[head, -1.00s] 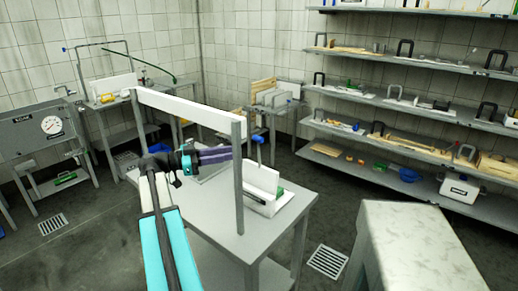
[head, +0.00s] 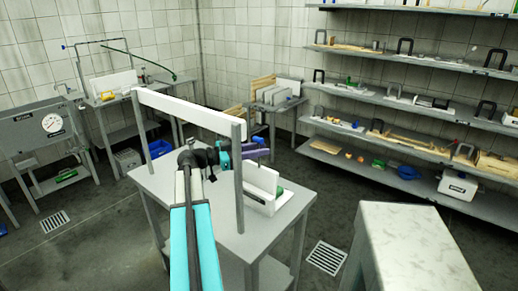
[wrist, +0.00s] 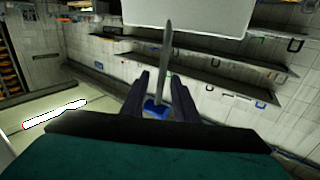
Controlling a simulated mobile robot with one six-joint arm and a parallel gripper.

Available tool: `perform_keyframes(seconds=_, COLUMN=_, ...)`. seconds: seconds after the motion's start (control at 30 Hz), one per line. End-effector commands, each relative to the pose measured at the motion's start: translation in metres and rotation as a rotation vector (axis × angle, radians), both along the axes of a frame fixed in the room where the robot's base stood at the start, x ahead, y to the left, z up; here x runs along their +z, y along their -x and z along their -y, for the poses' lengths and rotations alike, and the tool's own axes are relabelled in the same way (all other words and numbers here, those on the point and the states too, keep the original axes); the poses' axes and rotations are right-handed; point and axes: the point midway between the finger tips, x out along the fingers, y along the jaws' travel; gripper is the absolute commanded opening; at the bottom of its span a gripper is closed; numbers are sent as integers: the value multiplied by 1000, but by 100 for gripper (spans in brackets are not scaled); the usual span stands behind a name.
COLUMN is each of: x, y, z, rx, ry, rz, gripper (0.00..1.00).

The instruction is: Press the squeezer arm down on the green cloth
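The white squeezer (head: 262,181) stands on the grey table, right of the frame post. Its thin grey arm (wrist: 167,45) points up and ends in a blue knob (head: 259,139). The green cloth (head: 280,190) shows only as a small patch at the squeezer's right side. My gripper (head: 266,153) has purple fingers and is at the squeezer arm, just below the knob in the head view. In the wrist view my gripper (wrist: 163,75) has its fingers apart, with the squeezer arm and blue knob (wrist: 156,108) showing between them. I cannot tell whether they touch.
A white crossbar (head: 188,112) on grey posts spans the table (head: 215,222) beside my arm. A pale-topped block (head: 415,235) stands at the front right. Shelves (head: 420,105) line the right wall. The table's front right corner is clear.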

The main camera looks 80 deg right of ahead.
Motion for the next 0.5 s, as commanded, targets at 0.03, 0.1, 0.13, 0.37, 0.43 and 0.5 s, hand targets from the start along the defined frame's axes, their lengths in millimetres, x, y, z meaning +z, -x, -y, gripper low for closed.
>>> perform_keyframes(seconds=0.03, x=0, y=1, z=1, rx=0, ry=0, rz=0, gripper=27)
perform_keyframes(seconds=0.1, x=0, y=2, z=1, rx=0, ry=0, rz=0, gripper=27)
perform_keyframes(seconds=0.13, x=0, y=2, z=1, rx=0, ry=0, rz=0, gripper=27)
perform_keyframes(seconds=0.37, x=0, y=1, z=1, rx=0, ry=0, rz=0, gripper=17)
perform_keyframes(seconds=0.43, x=0, y=1, z=1, rx=0, ry=0, rz=0, gripper=5)
perform_keyframes(seconds=0.5, x=0, y=1, z=1, rx=0, ry=1, rz=0, gripper=0)
